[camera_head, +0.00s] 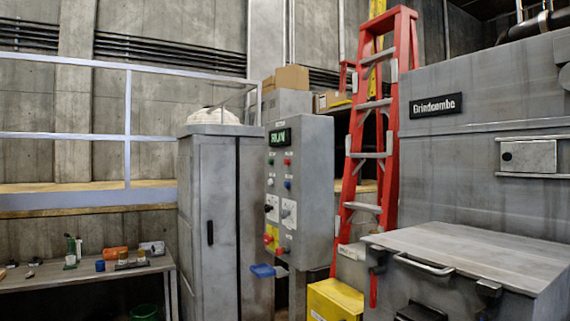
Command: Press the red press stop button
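A grey control cabinet (314,175) stands upright near the middle of the view. Below the display are a small red button (287,161), a blue button (287,184) and black switches on light plates. Lower down, a larger red button (268,239) sits on a yellow plate. The labels are too small to read, so I cannot tell which red button is the press stop. Neither of my grippers is in view.
A grey machine with a lidded hopper (465,250) fills the right. A red ladder (386,140) stands behind. A yellow box (333,301) and a blue-topped object (262,270) are below the panel. A grey locker (208,220) and a workbench (95,275) stand left.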

